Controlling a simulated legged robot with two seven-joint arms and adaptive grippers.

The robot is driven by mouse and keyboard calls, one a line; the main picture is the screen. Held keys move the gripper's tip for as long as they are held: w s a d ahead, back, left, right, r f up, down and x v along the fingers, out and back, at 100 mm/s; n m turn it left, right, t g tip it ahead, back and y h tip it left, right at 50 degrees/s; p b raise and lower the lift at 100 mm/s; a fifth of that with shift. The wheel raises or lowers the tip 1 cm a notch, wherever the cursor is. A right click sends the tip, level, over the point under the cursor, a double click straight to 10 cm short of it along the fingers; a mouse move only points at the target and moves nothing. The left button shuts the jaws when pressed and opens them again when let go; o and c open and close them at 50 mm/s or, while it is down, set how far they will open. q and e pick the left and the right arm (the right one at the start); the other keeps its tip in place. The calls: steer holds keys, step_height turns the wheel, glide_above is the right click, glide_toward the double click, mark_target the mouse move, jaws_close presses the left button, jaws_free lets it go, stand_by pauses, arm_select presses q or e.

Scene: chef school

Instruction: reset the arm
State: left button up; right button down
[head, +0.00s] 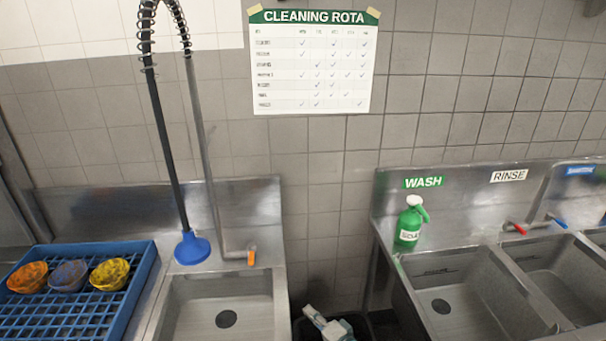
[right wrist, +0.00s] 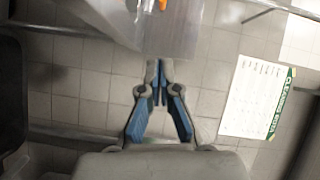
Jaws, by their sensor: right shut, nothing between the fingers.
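The tips show against the tiled wall and the edge of a metal surface. My left gripper is not in the head view.
A left sink (head: 222,308) stands beside a blue rack (head: 140,285) with several dirty bowls. A blue-headed spray hose (head: 192,249) hangs there. At right are a wash sink (head: 452,282), a green bottle (head: 409,228) and a rinse sink (head: 545,270). A cleaning rota (head: 313,62) hangs on the wall.

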steer(key=s+d+f+n+g+h, duration=0.2)
steer(key=s+d+f+n, duration=0.1)
steer(key=s+f, duration=0.45)
steer(key=s+d+f+n+g+h, duration=0.2)
steer(key=s+f+g, duration=0.1)
steer(key=s+f, duration=0.45)
steer(key=s+d+f+n+g+h, duration=0.3)
steer(key=s+d, duration=0.3)
steer(key=s, duration=0.5)
steer(key=s+d+f+n+g+h, duration=0.2)
steer(key=s+d+f+h, duration=0.3)
steer(key=s, duration=0.7)
step_height(320, 180, down, 16)
steer(key=d+g+y, duration=0.1)
steer(key=d, duration=0.1)
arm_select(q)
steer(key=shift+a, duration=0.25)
arm_select(e)
steer(key=s+f, duration=0.3)
steer(key=f, duration=0.4)
steer(key=s+f+g, duration=0.1)
steer(key=s+f, duration=0.3)
steer(key=f, duration=0.4)
steer(key=shift+s+d+f, duration=0.3)
steer(key=shift+d, duration=0.1)
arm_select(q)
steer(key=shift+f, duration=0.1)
